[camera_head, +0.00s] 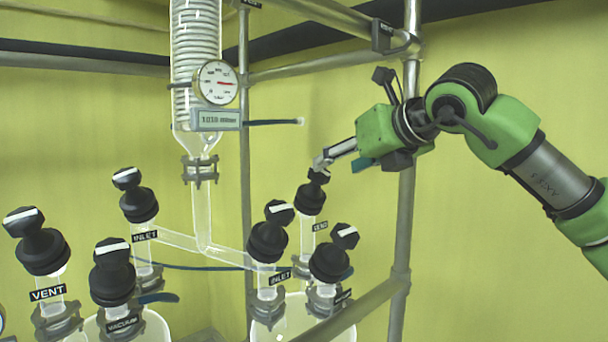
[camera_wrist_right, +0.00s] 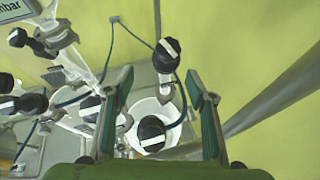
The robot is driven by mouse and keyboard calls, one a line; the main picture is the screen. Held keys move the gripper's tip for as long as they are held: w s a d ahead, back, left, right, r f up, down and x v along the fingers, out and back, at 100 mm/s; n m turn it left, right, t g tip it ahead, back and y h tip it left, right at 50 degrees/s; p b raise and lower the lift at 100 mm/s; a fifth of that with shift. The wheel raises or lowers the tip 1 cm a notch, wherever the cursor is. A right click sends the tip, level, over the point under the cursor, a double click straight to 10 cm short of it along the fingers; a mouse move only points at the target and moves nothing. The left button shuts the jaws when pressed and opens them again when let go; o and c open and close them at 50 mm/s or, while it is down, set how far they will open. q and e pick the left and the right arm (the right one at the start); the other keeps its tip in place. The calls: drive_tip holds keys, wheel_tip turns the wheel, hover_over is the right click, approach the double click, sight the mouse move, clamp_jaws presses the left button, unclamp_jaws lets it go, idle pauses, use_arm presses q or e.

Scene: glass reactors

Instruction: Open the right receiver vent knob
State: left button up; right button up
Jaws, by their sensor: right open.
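The right receiver vent knob (camera_head: 311,198) is a black knob on a glass neck, with a label below it that seems to read VENT. My right gripper (camera_head: 321,163) comes in from the upper right, its fingertips at the top of this knob and hiding part of it. In the right wrist view the gripper (camera_wrist_right: 160,88) is open, its two fingers spread and empty. A black knob with a white mark (camera_wrist_right: 167,52), apparently the vent knob, lies beyond the tips, between their lines. My left gripper is not in view.
Close by stand the right INLET knob (camera_head: 268,242) and another black knob (camera_head: 331,261). Further left are the VENT (camera_head: 41,250), VACUUM (camera_head: 112,280) and INLET (camera_head: 138,204) knobs. A metal post (camera_head: 405,215) stands right of the vent knob, and a glass condenser (camera_head: 195,60) with a gauge (camera_head: 216,82) hangs upper left.

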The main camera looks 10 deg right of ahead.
sight(321, 172)
drive_tip(key=shift+h, duration=0.4)
drive_tip(key=p+x, duration=0.2)
drive_tip(key=x, duration=0.1)
drive_tip(key=p+x, duration=0.2)
drive_tip(key=x, duration=0.2)
drive_tip(key=d+r+p+x, duration=0.1)
drive_tip(key=p+x, duration=0.1)
drive_tip(key=x, duration=0.1)
drive_tip(key=shift+w+a+p, duration=0.15)
drive_tip(key=shift+w+p, duration=0.25)
drive_tip(key=shift+w, duration=0.35)
drive_tip(key=shift+w+a+f, duration=0.1)
drive_tip(key=shift+w+f, duration=0.25)
drive_tip(key=shift+w, duration=0.1)
drive_tip(key=shift+f, duration=0.1)
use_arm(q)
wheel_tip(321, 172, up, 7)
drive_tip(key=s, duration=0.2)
use_arm(e)
drive_tip(key=c, duration=1.1)
